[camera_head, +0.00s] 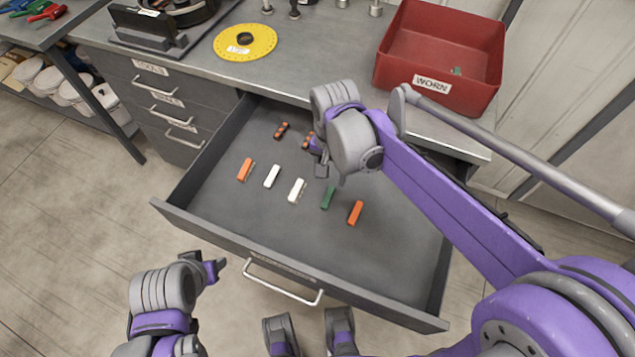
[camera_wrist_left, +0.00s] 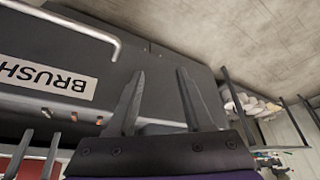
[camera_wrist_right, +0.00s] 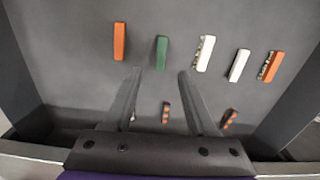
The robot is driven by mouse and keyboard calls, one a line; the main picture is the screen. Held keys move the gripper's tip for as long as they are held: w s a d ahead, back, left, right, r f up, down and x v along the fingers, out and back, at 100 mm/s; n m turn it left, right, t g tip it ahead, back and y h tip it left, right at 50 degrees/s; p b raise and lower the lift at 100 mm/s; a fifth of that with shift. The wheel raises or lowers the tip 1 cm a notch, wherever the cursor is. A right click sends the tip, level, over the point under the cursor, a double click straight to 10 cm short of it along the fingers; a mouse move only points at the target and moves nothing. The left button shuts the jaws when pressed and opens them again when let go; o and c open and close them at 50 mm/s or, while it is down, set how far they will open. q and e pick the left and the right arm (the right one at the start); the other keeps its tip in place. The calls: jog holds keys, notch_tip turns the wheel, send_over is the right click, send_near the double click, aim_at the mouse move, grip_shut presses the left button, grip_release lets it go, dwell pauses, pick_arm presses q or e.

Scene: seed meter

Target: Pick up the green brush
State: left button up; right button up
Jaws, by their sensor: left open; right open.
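The green brush (camera_head: 328,197) lies in the open grey drawer (camera_head: 250,221), between a white brush (camera_head: 297,190) and an orange one (camera_head: 355,213). My right gripper (camera_head: 320,168) is open and empty above the drawer, a little behind the green brush. In the right wrist view, the green brush (camera_wrist_right: 161,52) shows just beyond and between the open fingertips (camera_wrist_right: 160,71). My left gripper (camera_head: 217,268) is open and empty outside the drawer front. The left wrist view has its spread fingers (camera_wrist_left: 160,73) and the drawer's label and handle.
Another orange brush (camera_head: 245,169), another white brush (camera_head: 271,176) and dark-and-orange pieces (camera_head: 282,131) lie in the drawer. A red WORN bin (camera_head: 441,55) and yellow disc (camera_head: 245,41) stand on the bench (camera_head: 305,57). Drawer walls surround the brushes; the drawer's front floor is clear.

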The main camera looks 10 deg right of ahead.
send_over(327, 200)
jog(key=f, duration=0.4)
jog(key=shift+s+d+f+b, duration=0.15)
jog(key=shift+d+f+b, duration=0.15)
jog(key=shift+f, duration=0.05)
jog(key=f, duration=0.5)
jog(key=shift+a+f+b, duration=0.35)
jog(key=shift+b, duration=0.05)
grip_shut()
